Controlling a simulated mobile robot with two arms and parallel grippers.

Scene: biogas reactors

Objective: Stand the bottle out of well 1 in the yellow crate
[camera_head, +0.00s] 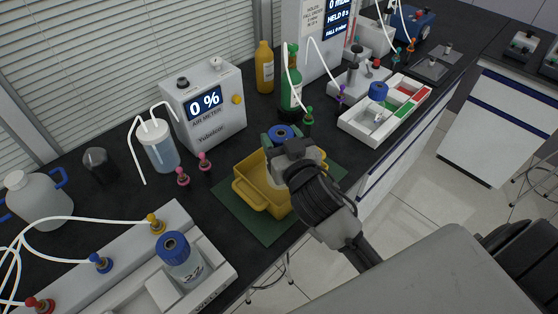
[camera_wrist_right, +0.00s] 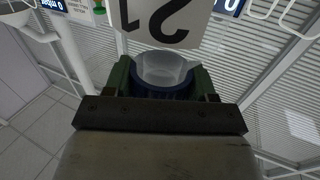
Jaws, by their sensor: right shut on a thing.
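The yellow crate (camera_head: 247,193) stands on a dark green mat (camera_head: 262,230) on the black bench. My right gripper (camera_head: 282,139) is above the crate's far part and hides some of it. It is shut on a bottle at its blue cap (camera_head: 281,131). In the right wrist view the blue collar (camera_wrist_right: 163,88) sits between the green fingers, and a white label with large digits (camera_wrist_right: 160,20) shows on the bottle. Most of the bottle is hidden in the head view, so I cannot tell whether it touches the crate floor. My left gripper is out of view.
A white block (camera_head: 205,245) at the lower left holds a blue-capped bottle (camera_head: 183,262) labelled 22. The air meter (camera_head: 212,105), a tubed jar (camera_head: 158,145), a green bottle (camera_head: 291,92) and a yellow bottle (camera_head: 264,68) stand behind. A white divided tray (camera_head: 362,137) lies to the right.

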